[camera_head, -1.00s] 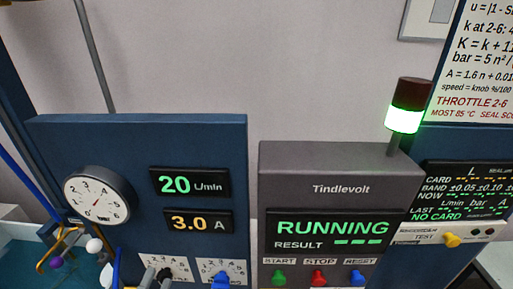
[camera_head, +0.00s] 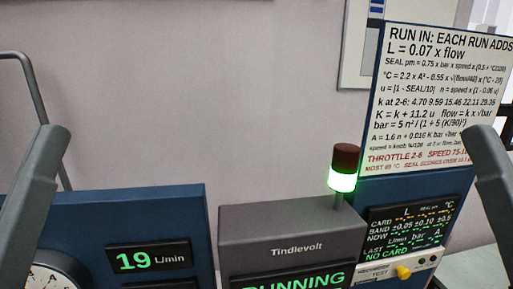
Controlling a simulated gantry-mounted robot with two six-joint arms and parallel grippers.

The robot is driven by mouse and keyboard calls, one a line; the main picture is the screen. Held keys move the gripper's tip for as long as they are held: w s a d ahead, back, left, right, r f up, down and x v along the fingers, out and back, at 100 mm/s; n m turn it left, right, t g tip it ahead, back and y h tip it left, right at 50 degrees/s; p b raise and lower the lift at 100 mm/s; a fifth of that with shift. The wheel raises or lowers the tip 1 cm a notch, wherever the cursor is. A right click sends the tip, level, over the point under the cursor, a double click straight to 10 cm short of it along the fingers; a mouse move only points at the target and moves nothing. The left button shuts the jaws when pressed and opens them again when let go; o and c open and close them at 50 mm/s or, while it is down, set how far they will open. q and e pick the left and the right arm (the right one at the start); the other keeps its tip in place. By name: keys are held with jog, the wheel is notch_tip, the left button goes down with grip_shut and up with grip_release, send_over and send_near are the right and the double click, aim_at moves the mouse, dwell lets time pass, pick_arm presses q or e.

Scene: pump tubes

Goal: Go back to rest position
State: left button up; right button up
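A grey arm link of mine stands at the left edge and another at the right edge; neither gripper shows. The grey Tindlevolt control box (camera_head: 285,229) is at the bottom middle, and its green "RUNNING" display (camera_head: 297,281) is cut off by the lower edge. The signal tower (camera_head: 342,182) on it is lit green. The blue gauge panel (camera_head: 125,214) at the lower left shows a flow display (camera_head: 149,257) reading 19 L/min. The knobs and start and stop buttons are out of view.
A white formula sheet (camera_head: 445,100) is on the blue board at the right. A thin grey pipe (camera_head: 40,100) bends at the left.

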pick_arm(q)
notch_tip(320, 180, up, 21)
jog(key=p, duration=1.8)
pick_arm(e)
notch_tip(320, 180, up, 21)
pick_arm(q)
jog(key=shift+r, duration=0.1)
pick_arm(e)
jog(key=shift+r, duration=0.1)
pick_arm(q)
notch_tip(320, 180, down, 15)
jog(key=b, duration=1.4)
jog(key=shift+b, duration=0.3)
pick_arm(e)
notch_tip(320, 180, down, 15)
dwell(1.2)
